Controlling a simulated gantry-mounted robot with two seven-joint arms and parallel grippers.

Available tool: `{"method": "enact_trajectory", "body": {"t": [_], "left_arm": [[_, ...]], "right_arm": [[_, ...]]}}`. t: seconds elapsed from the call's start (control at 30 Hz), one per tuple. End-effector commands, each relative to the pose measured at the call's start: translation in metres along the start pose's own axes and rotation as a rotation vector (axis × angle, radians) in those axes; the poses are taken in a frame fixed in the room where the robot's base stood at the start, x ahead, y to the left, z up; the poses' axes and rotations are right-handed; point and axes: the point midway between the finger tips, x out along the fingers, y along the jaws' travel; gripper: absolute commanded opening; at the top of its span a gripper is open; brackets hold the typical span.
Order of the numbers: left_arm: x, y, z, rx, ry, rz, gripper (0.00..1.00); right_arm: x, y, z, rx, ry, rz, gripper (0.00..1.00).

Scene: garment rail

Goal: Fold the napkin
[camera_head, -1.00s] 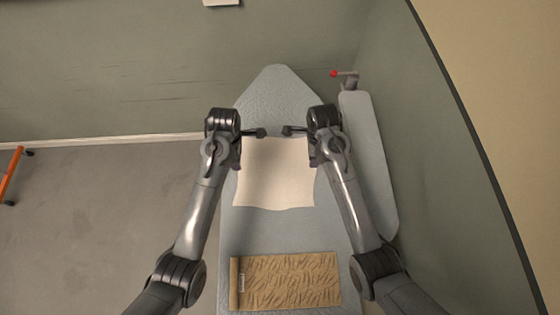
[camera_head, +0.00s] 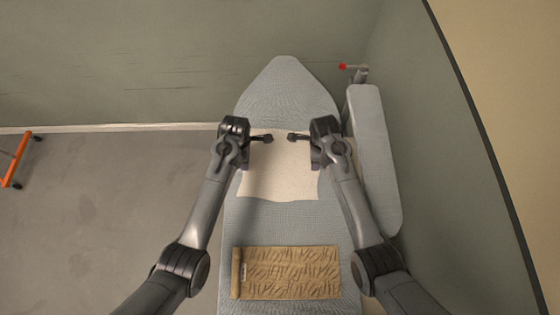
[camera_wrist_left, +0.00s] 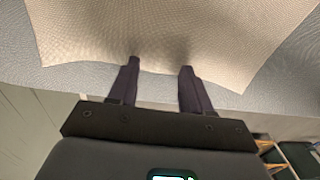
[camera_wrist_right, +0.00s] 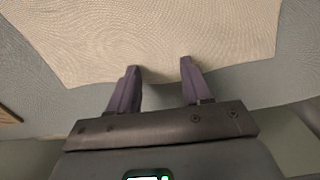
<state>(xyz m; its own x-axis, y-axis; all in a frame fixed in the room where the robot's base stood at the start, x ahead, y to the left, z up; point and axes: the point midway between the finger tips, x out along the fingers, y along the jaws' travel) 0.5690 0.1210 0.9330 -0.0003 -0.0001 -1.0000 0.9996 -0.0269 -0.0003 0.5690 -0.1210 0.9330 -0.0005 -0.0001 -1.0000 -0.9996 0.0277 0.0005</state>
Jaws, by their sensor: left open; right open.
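The cream napkin (camera_head: 278,182) lies spread flat on the blue-grey ironing board (camera_head: 285,220). It also shows in the left wrist view (camera_wrist_left: 170,30) and the right wrist view (camera_wrist_right: 150,35). My left gripper (camera_head: 270,138) is at the napkin's far part, left of its middle, with its fingers apart and empty (camera_wrist_left: 160,65). My right gripper (camera_head: 292,137) is at the far part too, right of the middle, open and empty (camera_wrist_right: 160,68). Both wrist views show fingertips at the napkin's edge; I cannot tell whether they touch it. My wrists hide the napkin's far corners in the head view.
An orange frame (camera_head: 17,162) stands on the floor at left.

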Motion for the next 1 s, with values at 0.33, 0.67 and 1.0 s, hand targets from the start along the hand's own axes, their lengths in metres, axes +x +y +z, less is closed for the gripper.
{"method": "enact_trajectory", "body": {"t": [0.33, 0.67, 1.0], "left_arm": [[0.0028, 0.0, -0.0001, 0.0, 0.0, 0.0, 0.42], [0.0034, -0.0004, -0.0003, 0.0, 0.0, -0.001, 0.17], [0.0037, -0.0006, -0.0004, 0.0, 0.001, -0.001, 0.0]], "right_arm": [[0.0027, -0.0001, 0.0, 0.0, 0.0, 0.0, 0.42], [0.0033, 0.0003, -0.0001, 0.0, 0.0, 0.001, 0.17], [0.0036, 0.0005, -0.0002, 0.0, 0.0, 0.001, 0.0]]}}
